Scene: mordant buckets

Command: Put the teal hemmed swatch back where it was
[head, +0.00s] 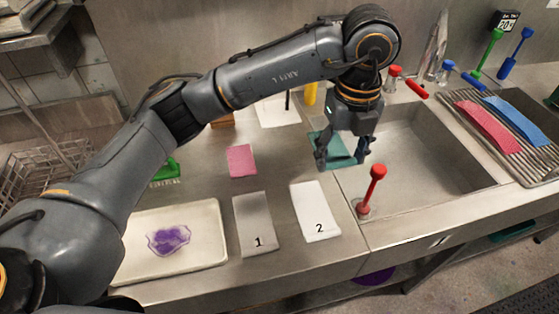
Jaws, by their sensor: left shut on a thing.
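The teal hemmed swatch (338,148) is between the fingers of my left gripper (342,160), at the left edge of the sink. The gripper points down and is shut on it. The fingers and wrist hide part of the swatch, and I cannot tell whether it touches the counter. My right gripper is not in view.
A pink swatch (241,161), a grey cloth marked 1 (253,220) and a white cloth marked 2 (315,208) lie on the counter. A tray (205,258) holds a purple piece. A red-knobbed tool (371,190) stands by the sink (420,155). A rack (463,97) holds pink and blue strips.

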